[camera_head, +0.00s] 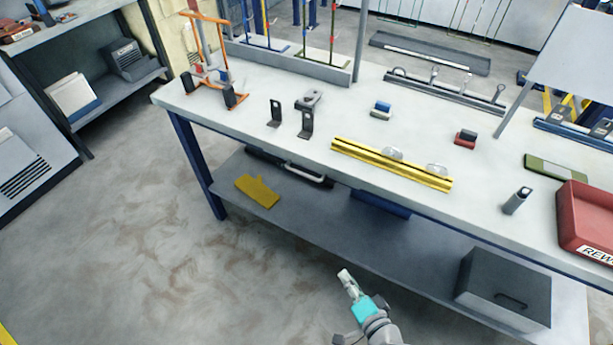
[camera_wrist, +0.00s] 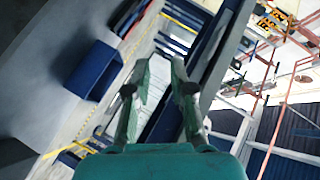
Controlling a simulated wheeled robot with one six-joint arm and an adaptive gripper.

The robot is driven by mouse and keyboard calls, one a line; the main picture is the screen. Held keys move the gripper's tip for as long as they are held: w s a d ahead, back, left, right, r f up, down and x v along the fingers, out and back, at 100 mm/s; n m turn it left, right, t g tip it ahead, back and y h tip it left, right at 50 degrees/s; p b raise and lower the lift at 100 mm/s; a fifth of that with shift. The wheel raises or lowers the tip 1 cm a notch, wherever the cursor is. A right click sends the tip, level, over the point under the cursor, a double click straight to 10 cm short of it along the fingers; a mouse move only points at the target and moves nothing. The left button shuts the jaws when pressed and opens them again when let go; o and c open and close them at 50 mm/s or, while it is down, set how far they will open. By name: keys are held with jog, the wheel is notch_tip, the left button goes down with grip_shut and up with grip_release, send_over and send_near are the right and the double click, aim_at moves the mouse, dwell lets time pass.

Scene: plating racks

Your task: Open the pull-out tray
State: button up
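The pull-out tray (camera_head: 270,160) is a dark, shallow unit under the far-left part of the workbench's front edge. It has a pale bar handle (camera_head: 305,174) on its front. It looks pushed in under the bench top. My gripper (camera_head: 345,272) is in the floor area in front of the bench, low in the head view, apart from the tray and handle. In the wrist view my gripper (camera_wrist: 160,64) shows two fingers with a gap between them and nothing held. I cannot clearly pick out the handle in the wrist view.
A yellow piece (camera_head: 258,191) and a grey box with a handle (camera_head: 505,285) lie on the lower shelf. A yellow rail (camera_head: 390,165) lies on the bench top (camera_head: 240,120). The floor at left is clear.

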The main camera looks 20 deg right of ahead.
jog(key=w+r+m+y, duration=0.2)
jog(key=w, duration=0.8)
jog(key=m+t+y, duration=0.2)
jog(key=y, duration=0.1)
send_near(307, 176)
jog(key=x, duration=1)
jog(key=shift+f, duration=0.15)
grip_shut()
